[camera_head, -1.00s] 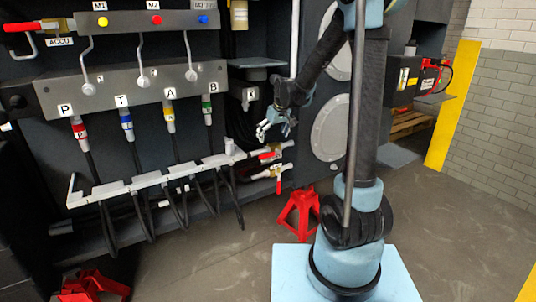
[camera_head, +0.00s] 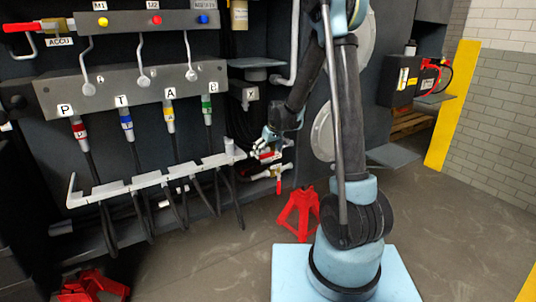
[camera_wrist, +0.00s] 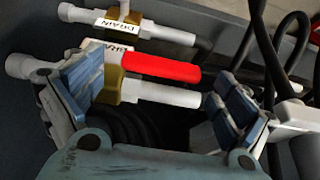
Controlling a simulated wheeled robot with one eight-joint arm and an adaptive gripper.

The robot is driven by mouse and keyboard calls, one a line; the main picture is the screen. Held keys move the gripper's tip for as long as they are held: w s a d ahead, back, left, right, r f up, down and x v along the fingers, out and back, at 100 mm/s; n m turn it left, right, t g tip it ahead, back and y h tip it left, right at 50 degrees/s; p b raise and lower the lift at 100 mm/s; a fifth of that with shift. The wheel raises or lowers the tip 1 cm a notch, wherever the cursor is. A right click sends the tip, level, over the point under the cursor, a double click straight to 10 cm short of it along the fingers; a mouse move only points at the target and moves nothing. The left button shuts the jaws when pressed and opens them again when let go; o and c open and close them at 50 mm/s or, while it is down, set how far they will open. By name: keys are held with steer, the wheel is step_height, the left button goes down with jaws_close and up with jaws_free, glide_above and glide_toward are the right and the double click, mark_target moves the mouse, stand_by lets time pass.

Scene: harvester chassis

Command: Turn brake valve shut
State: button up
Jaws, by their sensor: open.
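The brake valve has a brass body (camera_wrist: 118,85), a white tag partly reading "BRA" and a red lever (camera_wrist: 160,68) lying along its pipe. Its red lever also shows in the head view (camera_head: 268,156), just below my gripper (camera_head: 268,140). In the wrist view my gripper (camera_wrist: 158,100) is open. Its left blue-padded finger is beside the valve body, overlapping the tag end in the picture; whether they touch I cannot tell. The right finger is beyond the lever's free end. Nothing is held between the fingers.
The drain valve (camera_wrist: 124,28) sits right beside the brake valve; in the head view its red lever (camera_head: 279,186) hangs down. Black hoses (camera_wrist: 270,60) run close to the right finger. A white hose rack (camera_head: 150,180) lies left, and a red jack stand (camera_head: 300,212) stands below.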

steer(key=shift+f, duration=0.2)
steer(key=shift+c, duration=0.6)
steer(key=c, duration=1.3)
steer(key=shift+c, duration=0.5)
steer(key=shift+w+r, duration=0.1)
